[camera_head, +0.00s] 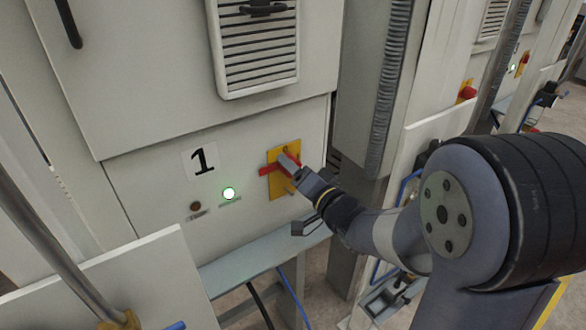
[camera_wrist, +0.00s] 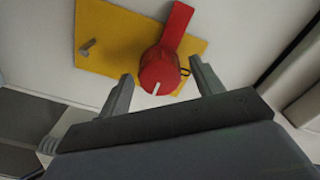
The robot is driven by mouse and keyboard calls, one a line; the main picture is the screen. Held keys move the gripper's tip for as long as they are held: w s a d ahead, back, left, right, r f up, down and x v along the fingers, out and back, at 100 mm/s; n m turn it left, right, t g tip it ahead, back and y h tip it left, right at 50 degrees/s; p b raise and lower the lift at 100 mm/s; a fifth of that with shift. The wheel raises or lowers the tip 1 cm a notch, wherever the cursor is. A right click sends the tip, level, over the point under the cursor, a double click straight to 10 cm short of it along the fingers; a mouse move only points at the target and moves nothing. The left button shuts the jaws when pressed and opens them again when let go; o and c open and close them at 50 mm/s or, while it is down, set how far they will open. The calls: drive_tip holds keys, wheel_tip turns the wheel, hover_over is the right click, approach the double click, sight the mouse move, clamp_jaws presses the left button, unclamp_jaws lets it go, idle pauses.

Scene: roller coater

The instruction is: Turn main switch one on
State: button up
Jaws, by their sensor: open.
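Main switch one is a red rotary handle (camera_head: 267,170) on a yellow plate (camera_head: 284,191), beside a label marked 1 (camera_head: 203,160). In the head view the handle lies roughly level, slightly tilted, partly hidden by my gripper. In the wrist view the round red knob (camera_wrist: 160,72) has a white mark, and its lever (camera_wrist: 179,28) points up and slightly right. My gripper (camera_wrist: 160,68) is open, one finger on each side of the knob, with visible gaps. In the head view my gripper (camera_head: 288,164) is at the plate. Contact cannot be told.
A lit green lamp (camera_head: 229,193) and a dark reddish lamp (camera_head: 195,206) are left of the plate. A vent grille (camera_head: 257,55) is above. A grey ledge (camera_head: 255,262) runs below. Another red switch (camera_head: 467,92) is on a cabinet to the right. A small metal peg (camera_wrist: 88,46) sticks out of the plate.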

drive_tip(key=b+v, duration=0.1)
drive_tip(key=v, duration=0.8)
drive_tip(key=shift+s+d, duration=0.2)
drive_tip(key=shift+s, duration=0.1)
drive_tip(key=shift+w+a, duration=0.1)
drive_tip(key=p+x, duration=0.1)
drive_tip(key=x, duration=0.9)
drive_tip(key=shift+w+a, duration=0.15)
drive_tip(key=shift+w, duration=0.1)
